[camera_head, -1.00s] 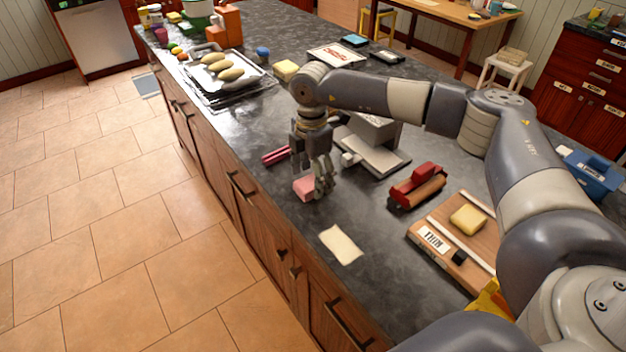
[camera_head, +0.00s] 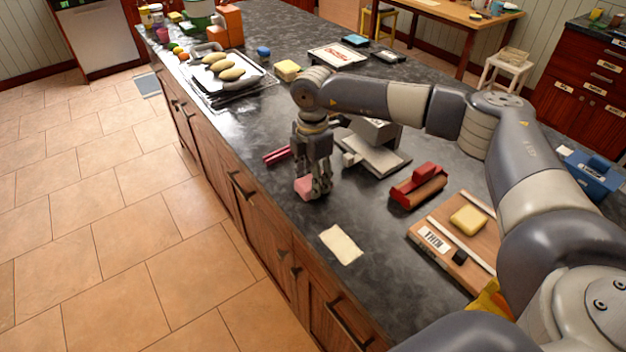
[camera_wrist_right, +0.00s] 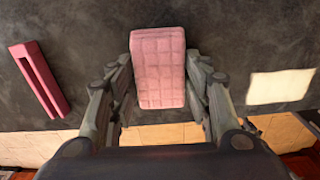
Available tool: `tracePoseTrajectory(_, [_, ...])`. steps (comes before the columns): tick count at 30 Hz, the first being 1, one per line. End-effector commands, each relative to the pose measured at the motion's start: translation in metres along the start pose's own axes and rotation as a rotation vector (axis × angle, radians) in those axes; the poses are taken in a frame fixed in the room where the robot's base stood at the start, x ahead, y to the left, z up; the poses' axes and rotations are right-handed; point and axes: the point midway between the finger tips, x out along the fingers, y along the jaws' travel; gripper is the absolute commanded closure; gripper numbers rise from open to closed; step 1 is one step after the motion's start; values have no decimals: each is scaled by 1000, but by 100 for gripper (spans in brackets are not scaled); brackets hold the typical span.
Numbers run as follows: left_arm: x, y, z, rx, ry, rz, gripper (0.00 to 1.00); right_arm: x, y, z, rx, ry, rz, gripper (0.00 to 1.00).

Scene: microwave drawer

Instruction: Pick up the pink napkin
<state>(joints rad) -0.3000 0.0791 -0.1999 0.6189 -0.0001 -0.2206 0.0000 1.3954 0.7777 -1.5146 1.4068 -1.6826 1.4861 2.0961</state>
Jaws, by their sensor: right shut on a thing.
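The pink napkin (camera_head: 302,187) is a thick quilted pad on the dark countertop near its front edge. It also shows in the right wrist view (camera_wrist_right: 158,60), standing between the two fingers. My right gripper (camera_head: 315,189) points down over the counter and is shut on the napkin, with a finger along each side of it. The fingers partly hide the napkin in the head view. I cannot tell whether it is clear of the counter. My left gripper is not in view.
A pale cloth (camera_head: 341,244) lies nearer on the counter. Red bars (camera_head: 277,155) lie behind the gripper. A grey stepped appliance (camera_head: 376,150), a red holder (camera_head: 418,182) and a wooden board (camera_head: 455,236) stand to the right. A loaded tray (camera_head: 228,88) is farther left.

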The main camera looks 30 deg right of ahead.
Motion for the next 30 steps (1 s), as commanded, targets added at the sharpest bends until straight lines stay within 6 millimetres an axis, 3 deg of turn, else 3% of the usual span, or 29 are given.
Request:
tracePoseTrajectory(8, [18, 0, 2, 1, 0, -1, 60, -32, 2, 0, -1, 0, 7, 75])
tracePoseTrajectory(21, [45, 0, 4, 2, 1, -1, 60, -38, -98, -13, -3, 1, 3, 75])
tracePoseTrajectory(30, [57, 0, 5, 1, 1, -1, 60, -44, -146, -19, -1, 0, 2, 75])
